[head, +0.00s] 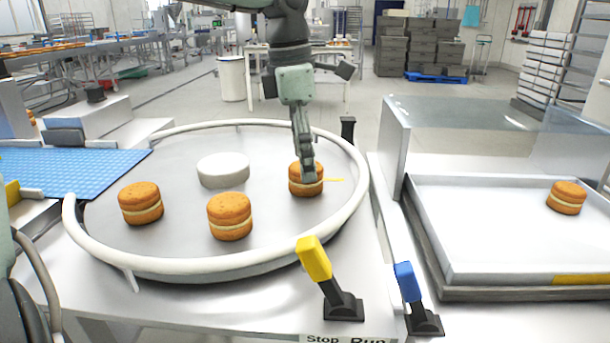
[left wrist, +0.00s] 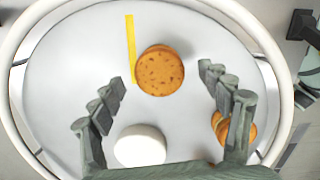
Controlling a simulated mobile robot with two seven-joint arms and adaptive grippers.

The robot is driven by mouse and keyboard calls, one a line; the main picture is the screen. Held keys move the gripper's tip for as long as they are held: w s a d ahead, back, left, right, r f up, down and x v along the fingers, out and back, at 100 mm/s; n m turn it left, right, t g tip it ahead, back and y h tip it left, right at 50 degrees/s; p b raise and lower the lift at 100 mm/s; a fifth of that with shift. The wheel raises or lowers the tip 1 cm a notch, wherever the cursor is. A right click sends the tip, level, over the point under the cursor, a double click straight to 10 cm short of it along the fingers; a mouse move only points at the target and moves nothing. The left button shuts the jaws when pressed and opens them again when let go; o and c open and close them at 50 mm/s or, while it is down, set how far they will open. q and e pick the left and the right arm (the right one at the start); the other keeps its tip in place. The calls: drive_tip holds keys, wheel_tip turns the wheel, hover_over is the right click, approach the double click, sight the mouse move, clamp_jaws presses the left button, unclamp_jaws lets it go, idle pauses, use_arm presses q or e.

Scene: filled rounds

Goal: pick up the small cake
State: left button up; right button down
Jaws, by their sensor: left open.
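A small round orange-brown cake (head: 306,180) with a pale cream layer stands on the round grey turntable (head: 170,240), near its right side. It also shows from above in the left wrist view (left wrist: 160,71). My left gripper (head: 306,172) points down over this cake and partly hides it. In the left wrist view the open fingers (left wrist: 162,82) stand apart on either side, with clear gaps to the cake. How far down the fingers reach beside it is hard to tell. Two similar cakes stand on the turntable, one at left (head: 140,204) and one at front (head: 230,217). My right gripper is not in view.
A white disc (head: 223,170) sits at the turntable's middle. A raised white rim (head: 190,268) surrounds it. A yellow lever (head: 314,258) and a blue lever (head: 407,282) stand in front. At right, a tray (head: 470,262) holds one cake (head: 566,198), beside a clear panel.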

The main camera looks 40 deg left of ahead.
use_arm(q)
drive_tip(key=shift+w+d+f, duration=0.1)
drive_tip(key=shift+f, duration=1.4)
drive_tip(key=shift+c, duration=0.5)
drive_tip(key=c, duration=0.8)
drive_tip(key=shift+o, duration=0.2)
drive_tip(key=shift+r, duration=0.1)
